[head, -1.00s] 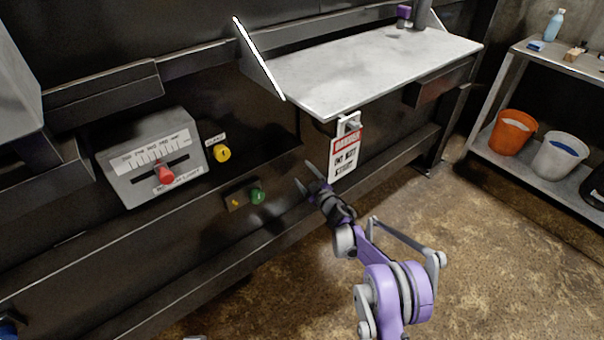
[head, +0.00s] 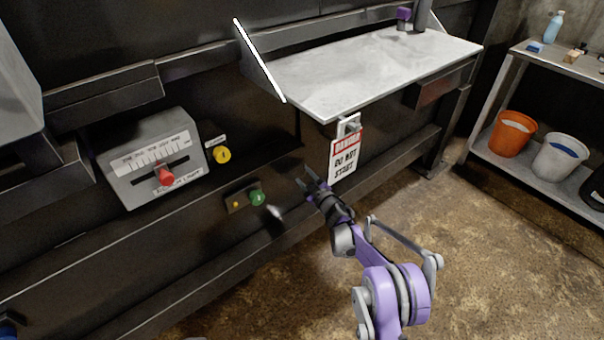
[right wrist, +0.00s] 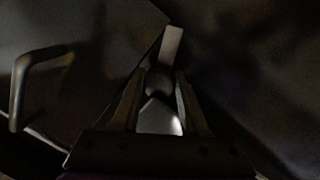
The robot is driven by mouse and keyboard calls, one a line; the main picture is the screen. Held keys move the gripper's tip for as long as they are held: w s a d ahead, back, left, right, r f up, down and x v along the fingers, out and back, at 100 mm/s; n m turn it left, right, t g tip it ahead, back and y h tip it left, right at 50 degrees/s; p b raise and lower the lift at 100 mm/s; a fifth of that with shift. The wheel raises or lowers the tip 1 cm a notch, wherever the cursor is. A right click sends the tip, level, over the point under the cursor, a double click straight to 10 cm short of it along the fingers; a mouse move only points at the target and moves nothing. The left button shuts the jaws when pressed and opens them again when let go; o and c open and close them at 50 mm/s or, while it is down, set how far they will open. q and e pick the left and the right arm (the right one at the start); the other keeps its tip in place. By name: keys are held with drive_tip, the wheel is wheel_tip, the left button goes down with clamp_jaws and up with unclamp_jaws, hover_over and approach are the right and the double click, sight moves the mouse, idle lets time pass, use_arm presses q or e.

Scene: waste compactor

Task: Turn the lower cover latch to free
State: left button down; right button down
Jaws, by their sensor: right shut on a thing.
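My right gripper (head: 303,176) reaches from below to the dark machine front, left of the hanging danger sign. In the right wrist view, the two fingers (right wrist: 160,85) lie on either side of a dark rounded piece (right wrist: 158,82), and the gripper is shut on it. A pale flat bar (right wrist: 172,45) extends upward from there; it looks like the cover latch, but the picture is dark. In the head view I cannot make out the latch. My left gripper is not in view.
A bent handle (right wrist: 38,75) stands left of the fingers. The danger sign (head: 345,158) hangs close to my right gripper, under the shelf (head: 370,70). A green button (head: 257,197) and red slider knob (head: 165,177) are to the left. A blurred pale spot (head: 275,212) shows below the button.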

drive_tip(key=shift+d+m+p, duration=0.1)
drive_tip(key=shift+m+p, duration=0.2)
drive_tip(key=shift+m, duration=0.3)
drive_tip(key=shift+c, duration=2.2)
unclamp_jaws()
drive_tip(key=p+v, duration=0.2)
drive_tip(key=v, duration=0.8)
drive_tip(key=shift+s+d, duration=0.15)
drive_tip(key=shift+s, duration=0.2)
